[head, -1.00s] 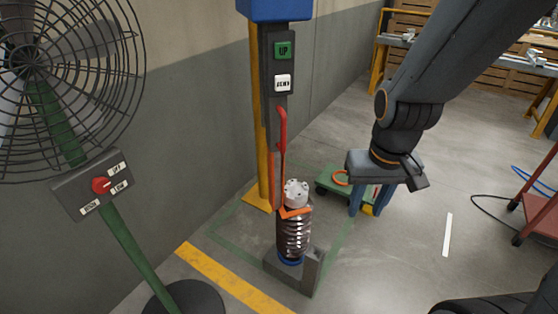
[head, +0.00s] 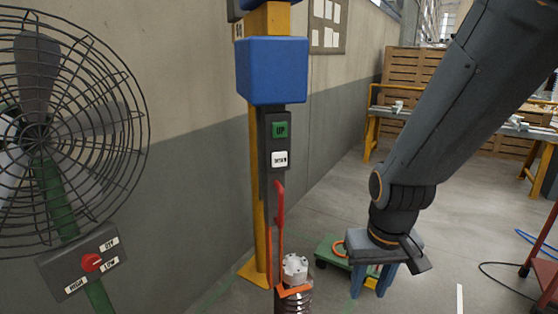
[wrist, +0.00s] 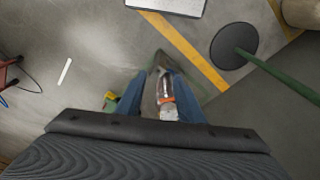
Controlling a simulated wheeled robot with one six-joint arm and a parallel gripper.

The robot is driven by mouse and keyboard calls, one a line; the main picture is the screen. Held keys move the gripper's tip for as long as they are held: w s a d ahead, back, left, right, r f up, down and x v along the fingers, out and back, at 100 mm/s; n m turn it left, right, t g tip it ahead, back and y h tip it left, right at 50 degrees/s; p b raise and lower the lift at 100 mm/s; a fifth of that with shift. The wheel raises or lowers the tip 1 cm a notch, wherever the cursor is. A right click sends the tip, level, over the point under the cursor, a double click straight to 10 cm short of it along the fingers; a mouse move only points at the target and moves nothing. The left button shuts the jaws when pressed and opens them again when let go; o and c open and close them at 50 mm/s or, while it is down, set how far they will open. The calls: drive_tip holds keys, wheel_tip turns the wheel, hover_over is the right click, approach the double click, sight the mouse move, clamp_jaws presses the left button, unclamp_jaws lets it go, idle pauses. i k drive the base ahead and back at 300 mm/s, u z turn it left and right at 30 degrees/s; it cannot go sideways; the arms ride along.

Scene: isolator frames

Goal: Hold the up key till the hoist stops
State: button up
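The green UP key (head: 280,130) sits on a dark control box below the blue hoist housing (head: 272,70). A white key (head: 280,159), apparently marked DOWN, is under it. A red lever or hook (head: 279,204) hangs below the box. A coil-spring unit (head: 294,299) with a pale metal top and an orange band stands beneath, its lower part cut off. My gripper (head: 372,280) is lower and to the right of the keys, pointing down, apart from them. Its blue fingers are spread and empty; they frame the orange band from above in the wrist view (wrist: 160,98).
A yellow post (head: 256,225) stands behind the control box. A caged fan (head: 40,130) with a red knob is at left. A low green cart (head: 328,252) is behind my gripper. A red stand (head: 540,265) is at right. Floor between is mostly clear.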

sight(279, 130)
drive_tip(key=k, duration=1.3)
drive_tip(key=u, duration=0.75)
drive_tip(key=i, duration=1.2)
drive_tip(key=z, duration=0.65)
